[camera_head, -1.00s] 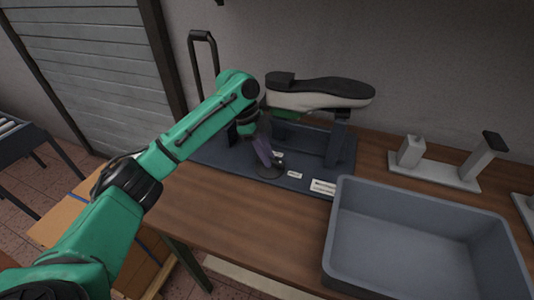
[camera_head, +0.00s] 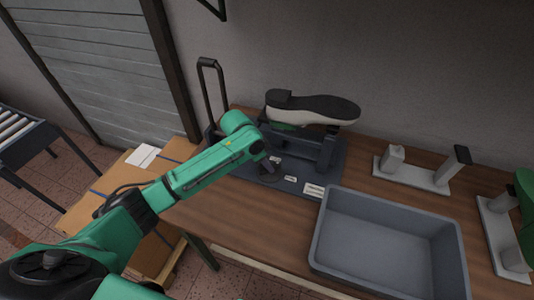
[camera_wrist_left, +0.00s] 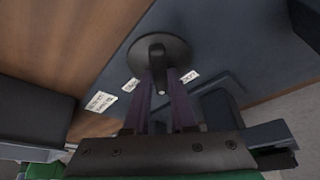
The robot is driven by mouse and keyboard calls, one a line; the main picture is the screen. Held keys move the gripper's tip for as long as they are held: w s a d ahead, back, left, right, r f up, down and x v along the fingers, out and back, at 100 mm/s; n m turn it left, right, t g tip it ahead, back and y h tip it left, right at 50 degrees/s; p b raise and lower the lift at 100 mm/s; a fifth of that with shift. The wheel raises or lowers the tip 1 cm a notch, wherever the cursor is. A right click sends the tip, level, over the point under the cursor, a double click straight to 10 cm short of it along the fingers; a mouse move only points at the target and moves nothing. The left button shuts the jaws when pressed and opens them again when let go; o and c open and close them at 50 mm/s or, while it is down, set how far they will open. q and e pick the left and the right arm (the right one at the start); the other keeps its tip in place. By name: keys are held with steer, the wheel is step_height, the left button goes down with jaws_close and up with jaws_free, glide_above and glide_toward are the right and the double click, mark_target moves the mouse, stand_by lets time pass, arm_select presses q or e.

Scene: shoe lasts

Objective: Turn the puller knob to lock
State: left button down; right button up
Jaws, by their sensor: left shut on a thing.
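The puller device's dark blue base plate (camera_head: 240,168) lies on the wooden table. A shoe (camera_head: 315,108) sits sole up on its stand above the plate. The puller knob (camera_head: 270,173) is a dark round disc at the plate's front, partly hidden by my left gripper (camera_head: 266,163). In the left wrist view the knob (camera_wrist_left: 160,47) shows as a round disc with a short stem. My left gripper (camera_wrist_left: 161,95) has its two purple fingers on either side of the stem, shut on the knob. My right gripper is out of view.
A grey open bin (camera_head: 385,250) stands empty at the table's front right. Grey last stands (camera_head: 415,177) are behind it and at the right. A black upright handle (camera_head: 211,95) rises at the plate's left end. Small white labels (camera_head: 314,190) lie on the plate.

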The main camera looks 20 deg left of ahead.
arm_select(q)
steer(key=n+p, duration=0.1)
steer(key=n+y+p, duration=0.1)
steer(key=n+p, duration=0.1)
steer(key=n+t+p, duration=0.1)
steer(key=p, duration=0.1)
steer(key=shift+s+d+r+n, duration=0.15)
steer(key=shift+d+r+n, duration=0.05)
steer(key=shift+r+n, duration=0.1)
steer(key=shift+f+n+y+p, duration=0.15)
steer(key=shift+n+y+p, duration=0.55)
steer(key=shift+n, duration=0.4)
steer(key=shift+d+f+n+p, duration=0.1)
steer(key=shift+n+p, duration=0.5)
steer(key=shift+n, duration=0.3)
steer(key=shift+y, duration=0.3)
steer(key=c, duration=0.7)
jaws_free()
steer(key=shift+c, duration=0.2)
steer(key=shift+t, duration=0.3)
